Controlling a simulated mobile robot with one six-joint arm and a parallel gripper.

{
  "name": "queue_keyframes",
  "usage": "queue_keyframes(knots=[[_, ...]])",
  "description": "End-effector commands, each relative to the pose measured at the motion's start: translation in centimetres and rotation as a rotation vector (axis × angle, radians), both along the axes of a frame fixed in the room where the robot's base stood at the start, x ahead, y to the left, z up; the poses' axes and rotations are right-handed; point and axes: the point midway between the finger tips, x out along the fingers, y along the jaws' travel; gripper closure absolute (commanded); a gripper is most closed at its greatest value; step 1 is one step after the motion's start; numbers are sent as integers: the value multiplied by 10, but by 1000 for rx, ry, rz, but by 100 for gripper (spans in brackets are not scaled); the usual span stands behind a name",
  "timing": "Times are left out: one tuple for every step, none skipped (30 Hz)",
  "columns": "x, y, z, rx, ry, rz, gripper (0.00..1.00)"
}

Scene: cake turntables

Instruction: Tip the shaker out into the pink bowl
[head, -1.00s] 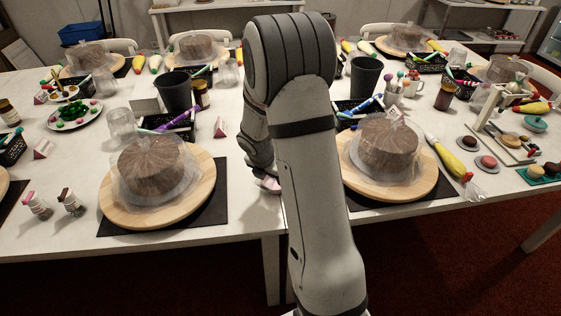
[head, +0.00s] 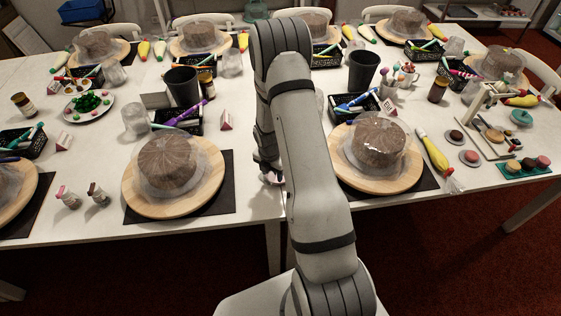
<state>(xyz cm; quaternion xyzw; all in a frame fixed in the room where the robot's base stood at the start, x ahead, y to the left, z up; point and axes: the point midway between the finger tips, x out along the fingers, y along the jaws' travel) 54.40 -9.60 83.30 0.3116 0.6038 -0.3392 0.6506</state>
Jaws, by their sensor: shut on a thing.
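My gripper (head: 269,176) is at the near edge of the table, between two cake stations, largely hidden behind my arm. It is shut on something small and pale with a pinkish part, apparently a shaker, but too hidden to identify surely. Two small shakers stand upright on the near left of the table: one pink-capped (head: 68,198) and one brown-capped (head: 98,194). I cannot make out a pink bowl; my arm covers the table's middle.
A wrapped cake (head: 167,163) on a wooden turntable (head: 150,206) stands left of my gripper; another cake (head: 376,146) stands right. Black cups, pen baskets, a yellow piping bag (head: 434,153) and a plate of green balls (head: 88,106) crowd the table. Bare tabletop lies around the left shakers.

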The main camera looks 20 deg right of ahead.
Motion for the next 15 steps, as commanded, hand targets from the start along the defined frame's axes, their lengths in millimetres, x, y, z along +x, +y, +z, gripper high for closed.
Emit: queue_keyframes(knots=[[-1,0,8,8,8,-3,80],[-2,0,8,12,11,-2,80],[-2,-1,6,25,23,-5,80],[-1,-1,5,37,33,-8,80],[-2,-1,5,50,43,-8,80],[-2,-1,5,68,54,-9,80],[-2,-1,5,82,63,-8,80],[-2,0,5,98,71,-7,80],[-1,0,-3,123,88,-8,80],[-1,0,-6,145,105,-9,80],[-1,0,-6,169,119,-9,80],[-1,1,-6,203,137,-6,80],[-2,2,-8,222,154,-6,80],[-2,2,-9,243,169,-5,80],[-2,2,-8,272,186,-5,80]])
